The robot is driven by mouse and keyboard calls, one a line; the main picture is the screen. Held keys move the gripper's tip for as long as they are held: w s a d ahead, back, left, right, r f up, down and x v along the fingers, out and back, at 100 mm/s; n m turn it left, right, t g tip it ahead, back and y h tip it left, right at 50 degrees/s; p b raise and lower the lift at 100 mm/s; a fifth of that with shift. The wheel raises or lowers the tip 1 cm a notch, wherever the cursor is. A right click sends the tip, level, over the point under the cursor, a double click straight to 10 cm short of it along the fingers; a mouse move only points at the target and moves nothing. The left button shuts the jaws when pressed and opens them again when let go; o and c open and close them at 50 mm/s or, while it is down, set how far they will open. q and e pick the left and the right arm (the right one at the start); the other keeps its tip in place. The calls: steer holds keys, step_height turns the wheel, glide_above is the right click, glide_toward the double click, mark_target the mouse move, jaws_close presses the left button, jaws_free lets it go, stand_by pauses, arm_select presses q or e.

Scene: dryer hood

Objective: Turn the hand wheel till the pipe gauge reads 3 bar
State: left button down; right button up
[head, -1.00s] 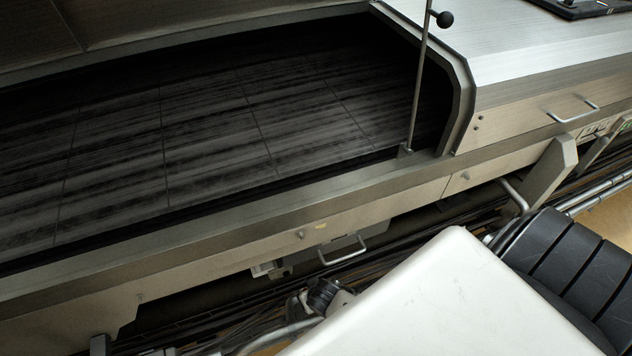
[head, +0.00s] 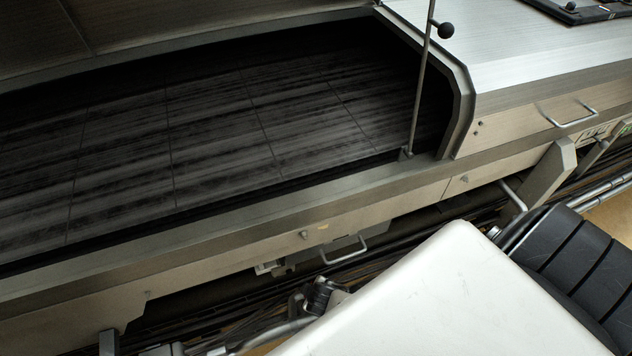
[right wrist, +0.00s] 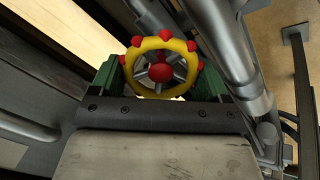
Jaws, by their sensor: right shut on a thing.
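The hand wheel (right wrist: 160,68) is a yellow ring with red knobs on its rim, grey spokes and a red hub. It shows in the right wrist view, above the middle. My right gripper (right wrist: 160,80) has a green-padded finger on each side of the wheel and is shut on it. The exact contact at the rim is hard to make out. In the head view I cannot make out the wheel or my right gripper. The pipe gauge is in neither view, so its reading cannot be seen. My left gripper is not in view.
Metal pipes (right wrist: 231,62) run close along the right of the wheel. In the head view the long metal dryer housing (head: 370,198) has a dark opening, a thin upright rod (head: 421,90) with a black ball, and a bar handle (head: 343,252) low on its front.

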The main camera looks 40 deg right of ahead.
stand_by(0.4)
steer(key=o, duration=0.9)
